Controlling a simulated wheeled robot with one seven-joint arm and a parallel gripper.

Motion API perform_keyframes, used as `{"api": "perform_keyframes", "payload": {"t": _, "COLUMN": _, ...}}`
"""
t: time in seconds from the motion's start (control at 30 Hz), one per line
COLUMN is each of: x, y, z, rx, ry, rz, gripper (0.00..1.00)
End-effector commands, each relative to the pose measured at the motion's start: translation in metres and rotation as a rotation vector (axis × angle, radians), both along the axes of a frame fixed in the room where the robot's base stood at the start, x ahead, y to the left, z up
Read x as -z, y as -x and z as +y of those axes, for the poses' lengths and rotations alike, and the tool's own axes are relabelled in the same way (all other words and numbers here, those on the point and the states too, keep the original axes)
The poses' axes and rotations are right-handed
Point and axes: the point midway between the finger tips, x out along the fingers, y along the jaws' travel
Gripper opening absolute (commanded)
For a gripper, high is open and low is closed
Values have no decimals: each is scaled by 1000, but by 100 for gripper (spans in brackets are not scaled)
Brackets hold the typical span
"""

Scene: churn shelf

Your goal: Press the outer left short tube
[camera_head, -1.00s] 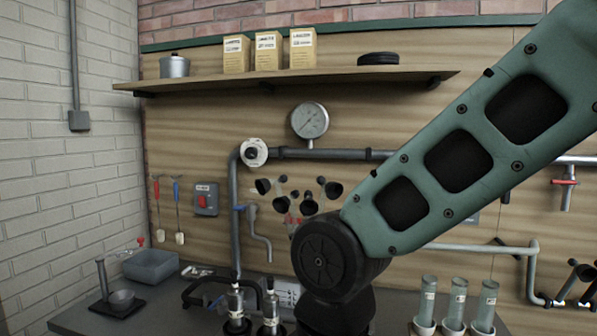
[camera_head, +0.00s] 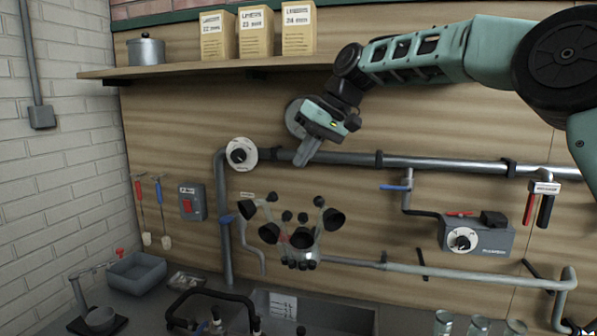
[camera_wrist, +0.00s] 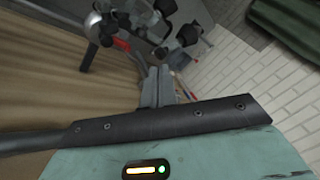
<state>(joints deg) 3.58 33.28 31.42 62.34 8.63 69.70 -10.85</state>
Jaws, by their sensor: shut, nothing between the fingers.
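A cluster of black cups on pale tubes (camera_head: 291,236) is fixed against the wooden wall panel, below the horizontal pipe. In the wrist view the dark cups (camera_wrist: 160,22) show beyond the fingertips. My gripper (camera_head: 303,160) is shut and empty, pointing down in front of the pipe, above the cluster and apart from it. Its two grey fingers lie together in the wrist view (camera_wrist: 155,86).
A wooden shelf (camera_head: 180,69) with boxes and a pot runs above my gripper. A round white dial (camera_head: 241,154) and the horizontal pipe (camera_head: 440,164) are close by. A grey control box (camera_head: 478,236) is at right. A sink and bench lie below.

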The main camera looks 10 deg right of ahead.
Motion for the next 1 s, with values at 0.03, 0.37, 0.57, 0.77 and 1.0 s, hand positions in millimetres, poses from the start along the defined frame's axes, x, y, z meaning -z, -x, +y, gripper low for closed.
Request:
{"api": "perform_keyframes", "payload": {"t": 0.03, "x": -6, "y": -6, "z": -5, "rx": 6, "ry": -9, "rz": -4, "gripper": 0}}
{"api": "perform_keyframes", "payload": {"t": 0.37, "x": -11, "y": -13, "z": -10, "rx": 11, "ry": -19, "rz": -9, "gripper": 0}}
{"api": "perform_keyframes", "payload": {"t": 0.57, "x": -8, "y": -13, "z": -8, "rx": 11, "ry": -18, "rz": -8, "gripper": 0}}
{"api": "perform_keyframes", "payload": {"t": 0.77, "x": 14, "y": -16, "z": 5, "rx": 10, "ry": -18, "rz": -4, "gripper": 0}}
{"api": "perform_keyframes", "payload": {"t": 1.0, "x": 49, "y": -22, "z": 27, "rx": 10, "ry": -18, "rz": -5, "gripper": 0}}
